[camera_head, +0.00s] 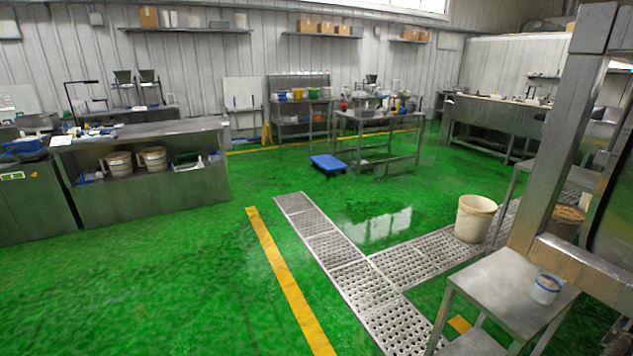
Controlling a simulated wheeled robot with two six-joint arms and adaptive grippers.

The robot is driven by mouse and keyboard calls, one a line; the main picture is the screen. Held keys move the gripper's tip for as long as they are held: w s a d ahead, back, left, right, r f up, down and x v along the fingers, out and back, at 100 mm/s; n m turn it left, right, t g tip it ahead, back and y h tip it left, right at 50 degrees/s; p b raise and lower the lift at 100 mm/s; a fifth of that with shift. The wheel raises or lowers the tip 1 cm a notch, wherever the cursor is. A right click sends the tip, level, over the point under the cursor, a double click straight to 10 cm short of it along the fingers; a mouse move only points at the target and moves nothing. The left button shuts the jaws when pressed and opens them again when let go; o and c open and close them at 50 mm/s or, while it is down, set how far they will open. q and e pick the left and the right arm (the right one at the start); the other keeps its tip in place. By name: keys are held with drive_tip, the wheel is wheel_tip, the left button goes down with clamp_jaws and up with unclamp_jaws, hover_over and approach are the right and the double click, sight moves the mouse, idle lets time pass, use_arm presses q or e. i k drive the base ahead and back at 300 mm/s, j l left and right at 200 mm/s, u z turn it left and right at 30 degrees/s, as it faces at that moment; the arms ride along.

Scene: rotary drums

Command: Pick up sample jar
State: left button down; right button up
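A small jar (545,288), whitish and translucent with a blue band near its top, stands upright on the right part of a metal step-like stand (500,285) at the lower right. It looks like the sample jar. Nothing is touching it except the stand's top. Neither of my grippers can be made out in the head view. A small dark shape cuts into the bottom right corner, too little of it showing to identify.
A heavy metal frame (560,130) rises right behind the stand. A cream bucket (475,218) stands on the floor grating (370,285). A blue trolley (328,164) and workbenches (145,180) are farther back. The green floor at left and centre is open.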

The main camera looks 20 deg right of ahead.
sight(547, 286)
drive_tip(key=i+l+z, duration=0.1)
drive_tip(key=i+z, duration=0.7)
drive_tip(key=i+j+z, duration=0.25)
drive_tip(key=i+z, duration=0.15)
drive_tip(key=i+j+z, duration=0.4)
drive_tip(key=i, duration=0.15)
